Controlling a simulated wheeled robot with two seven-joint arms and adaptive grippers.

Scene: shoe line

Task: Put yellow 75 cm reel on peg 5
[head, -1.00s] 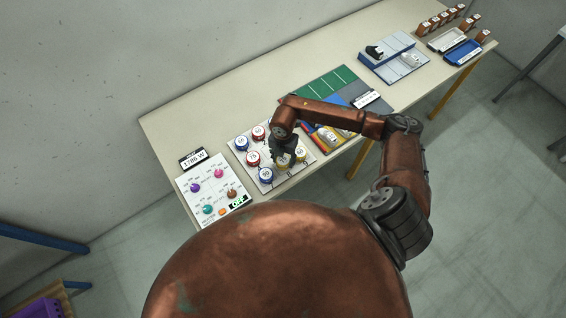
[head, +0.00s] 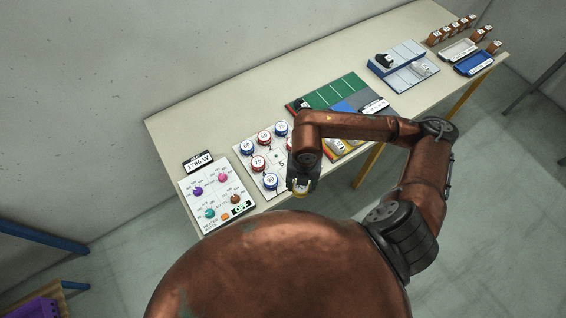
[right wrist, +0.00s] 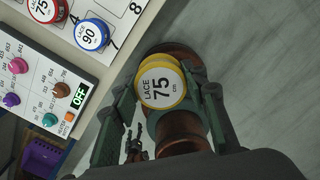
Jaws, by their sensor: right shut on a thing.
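The yellow reel (head: 301,192), marked LACE 75 cm in the right wrist view (right wrist: 161,84), is held between the fingers of my right gripper (head: 300,185). In the right wrist view the fingers (right wrist: 163,100) stand on both sides of it. The reel hangs beyond the front edge of the peg board (head: 268,151), above the floor. Several red and blue reels stand on the board.
A blue 90 reel (right wrist: 92,35) and a red 75 reel (right wrist: 45,8) stand near the held reel. A panel with knobs (head: 217,203) lies left of the board. A green mat (head: 330,103) lies to its right, partly behind my arm.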

